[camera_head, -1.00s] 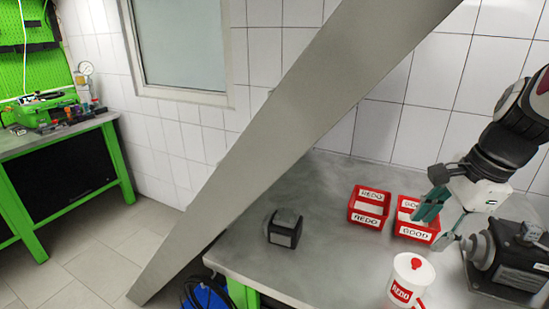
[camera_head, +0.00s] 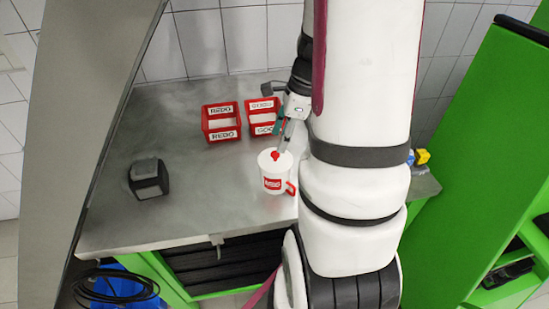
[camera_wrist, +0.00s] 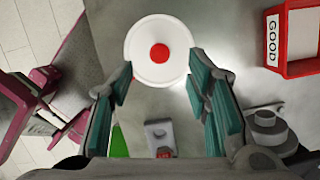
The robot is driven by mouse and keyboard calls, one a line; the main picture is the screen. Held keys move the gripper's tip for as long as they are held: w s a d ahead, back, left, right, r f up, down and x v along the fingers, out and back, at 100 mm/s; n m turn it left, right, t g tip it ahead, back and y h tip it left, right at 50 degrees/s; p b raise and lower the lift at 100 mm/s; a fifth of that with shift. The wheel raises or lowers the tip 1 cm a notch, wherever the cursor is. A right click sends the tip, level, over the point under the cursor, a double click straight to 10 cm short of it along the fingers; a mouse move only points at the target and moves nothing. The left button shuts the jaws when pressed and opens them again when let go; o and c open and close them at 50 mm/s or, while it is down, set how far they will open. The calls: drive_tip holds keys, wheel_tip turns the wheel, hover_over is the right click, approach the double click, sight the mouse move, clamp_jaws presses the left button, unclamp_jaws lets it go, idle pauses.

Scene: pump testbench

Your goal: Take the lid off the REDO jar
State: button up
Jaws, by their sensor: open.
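The REDO jar (camera_head: 274,182) is a white mug-like jar with a red label and a red handle on its right. It stands upright on the grey bench. Its white lid (camera_wrist: 161,68) with a round red knob (camera_wrist: 160,53) is on top, and the knob also shows in the head view (camera_head: 275,155). My gripper (camera_head: 284,140) is just behind and above the jar, pointing down. In the wrist view my gripper (camera_wrist: 160,78) has its teal fingers apart, with the lid at and beyond the fingertips. Nothing is held. My arm covers the bench to the right.
A red REDO bin (camera_head: 221,136) and a red GOOD bin (camera_head: 263,129) stand behind the jar; the GOOD bin also shows in the wrist view (camera_wrist: 302,68). A dark block (camera_head: 149,178) sits at left. A metal device (camera_wrist: 268,130) is near my right finger.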

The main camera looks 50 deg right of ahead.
sight(275, 153)
drive_tip(key=shift+p+x, duration=0.3)
drive_tip(key=shift+x, duration=2.35)
drive_tip(key=c, duration=1)
